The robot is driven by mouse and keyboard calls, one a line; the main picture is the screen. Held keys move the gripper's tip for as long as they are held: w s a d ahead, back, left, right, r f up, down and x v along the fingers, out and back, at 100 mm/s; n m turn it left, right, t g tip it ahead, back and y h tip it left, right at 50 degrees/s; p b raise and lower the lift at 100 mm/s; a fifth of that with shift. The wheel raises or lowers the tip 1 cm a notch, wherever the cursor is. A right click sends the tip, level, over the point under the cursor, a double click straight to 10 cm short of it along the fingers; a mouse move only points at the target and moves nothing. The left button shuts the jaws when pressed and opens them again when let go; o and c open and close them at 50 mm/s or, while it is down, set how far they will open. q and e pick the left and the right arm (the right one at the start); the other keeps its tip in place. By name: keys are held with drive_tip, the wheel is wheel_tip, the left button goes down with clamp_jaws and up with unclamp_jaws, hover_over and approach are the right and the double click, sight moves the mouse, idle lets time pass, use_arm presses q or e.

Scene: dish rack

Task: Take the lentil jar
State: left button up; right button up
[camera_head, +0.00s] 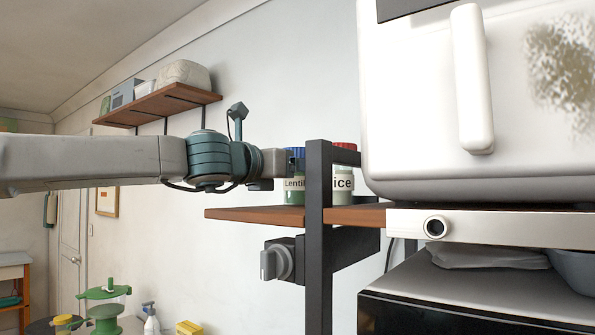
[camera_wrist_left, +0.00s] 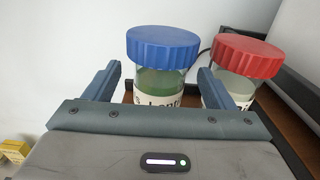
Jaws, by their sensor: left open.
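The lentil jar (camera_head: 293,190) has a blue lid and a label starting "Lentil", and it stands upright on a wooden shelf (camera_head: 250,214). In the left wrist view the lentil jar (camera_wrist_left: 162,70) sits between the two fingers of my left gripper (camera_wrist_left: 158,88), below its blue lid. The left gripper is open, with a finger on each side of the jar; whether either touches it is unclear. In the head view the gripper (camera_head: 287,163) is at the jar, its fingertips partly hidden. My right gripper is not in view.
A red-lidded rice jar (camera_head: 343,186) stands close to the right of the lentil jar, and the right finger reaches in beside it. A black upright post (camera_head: 318,240) rises in front of the shelf. A large white appliance (camera_head: 470,100) stands at the right.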

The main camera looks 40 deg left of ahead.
use_arm(q)
drive_tip(key=w, duration=0.3)
drive_tip(key=shift+w+a, duration=0.15)
drive_tip(key=shift+s, duration=0.2)
drive_tip(key=shift+c, duration=1.3)
drive_tip(key=c, duration=1.1)
drive_tip(key=shift+o, duration=0.2)
drive_tip(key=shift+a+r, duration=0.15)
